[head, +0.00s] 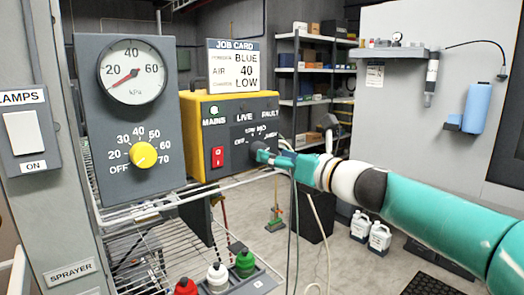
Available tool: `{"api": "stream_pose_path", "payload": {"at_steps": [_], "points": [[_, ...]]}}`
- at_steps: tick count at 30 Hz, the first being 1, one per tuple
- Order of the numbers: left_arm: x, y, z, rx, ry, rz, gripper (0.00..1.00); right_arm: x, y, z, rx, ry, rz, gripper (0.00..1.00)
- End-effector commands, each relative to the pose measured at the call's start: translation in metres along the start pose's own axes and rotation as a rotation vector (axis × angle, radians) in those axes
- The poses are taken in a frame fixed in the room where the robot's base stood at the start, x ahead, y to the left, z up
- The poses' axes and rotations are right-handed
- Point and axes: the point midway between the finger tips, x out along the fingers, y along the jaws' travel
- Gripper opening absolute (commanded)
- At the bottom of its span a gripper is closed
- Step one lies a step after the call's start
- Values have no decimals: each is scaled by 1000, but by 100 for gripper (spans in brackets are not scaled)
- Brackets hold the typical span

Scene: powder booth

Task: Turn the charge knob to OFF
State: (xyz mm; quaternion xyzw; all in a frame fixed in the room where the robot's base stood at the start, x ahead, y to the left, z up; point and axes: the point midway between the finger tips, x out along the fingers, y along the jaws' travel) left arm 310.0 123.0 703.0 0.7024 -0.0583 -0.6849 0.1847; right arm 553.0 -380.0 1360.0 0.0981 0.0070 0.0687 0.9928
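A yellow control box (187,135) with a grey front stands at centre. My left gripper is not in view.
A grey panel at left holds a kPa gauge (133,71) and a yellow knob (143,155). A job card (233,66) on the box reads BLUE, 40, LOW. A wire rack (130,262) and capped bottles (217,277) stand below. Cables hang beneath my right arm.

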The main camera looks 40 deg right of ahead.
Motion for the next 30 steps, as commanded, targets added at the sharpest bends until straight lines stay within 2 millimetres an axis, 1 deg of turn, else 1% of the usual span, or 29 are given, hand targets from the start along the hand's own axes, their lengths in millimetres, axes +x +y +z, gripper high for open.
{"api": "stream_pose_path", "payload": {"at_steps": [1, 3, 7, 12, 19, 20, 21, 29, 30], "points": [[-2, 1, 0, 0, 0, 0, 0, 10, 1, 1, 0, 1, 3, 67], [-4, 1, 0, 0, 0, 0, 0, 20, 1, 1, 0, 1, 2, 67], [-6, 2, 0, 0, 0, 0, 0, 33, 0, 1, 0, 0, 1, 67], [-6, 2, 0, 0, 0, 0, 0, 40, 0, 0, -1, 0, -1, 67], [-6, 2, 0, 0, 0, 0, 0, 39, 0, 0, -1, 0, -1, 67], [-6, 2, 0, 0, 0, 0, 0, 39, 0, 0, -1, 0, -1, 64], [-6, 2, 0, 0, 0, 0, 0, 39, 0, 0, -1, 0, -1, 57], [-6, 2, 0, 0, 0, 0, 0, 39, 0, 0, -1, 0, -1, 14], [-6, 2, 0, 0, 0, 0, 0, 39, 0, 0, -1, 0, -2, 7]]}}
